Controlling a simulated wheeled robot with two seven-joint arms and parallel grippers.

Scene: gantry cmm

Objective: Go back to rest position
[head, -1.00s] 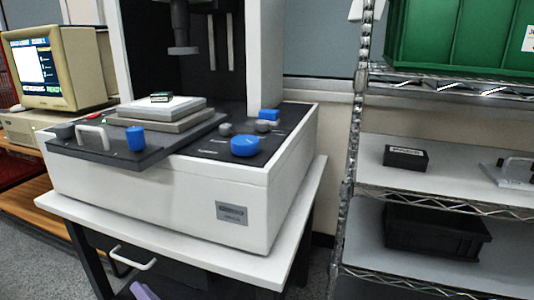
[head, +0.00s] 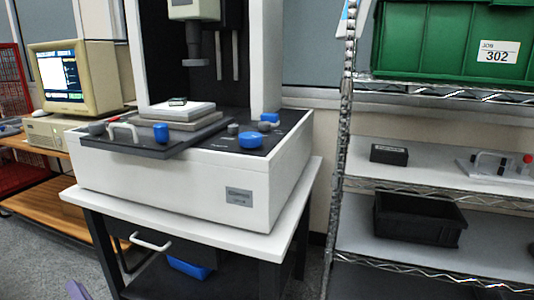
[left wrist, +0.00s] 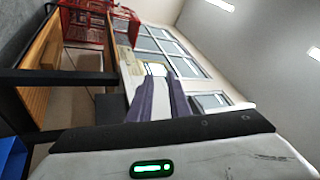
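My left gripper shows as a purple fingertip (head: 76,290) at the bottom left of the head view, low in front of the machine's table. In the left wrist view its two purple fingers (left wrist: 161,100) stand apart with an empty gap between them. It is open and touches nothing visible. My right gripper is in neither view. The white measuring machine (head: 180,178) stands on its table, with a small dark part (head: 177,101) on the raised plate (head: 180,111) of its stage.
A white-topped table (head: 262,233) carries the machine; a blue bin (head: 190,267) sits beneath. A computer monitor (head: 75,78) stands on a wooden desk at left. A wire shelf at right holds a green bin (head: 430,40), a black box (head: 389,154) and a black bin (head: 418,218).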

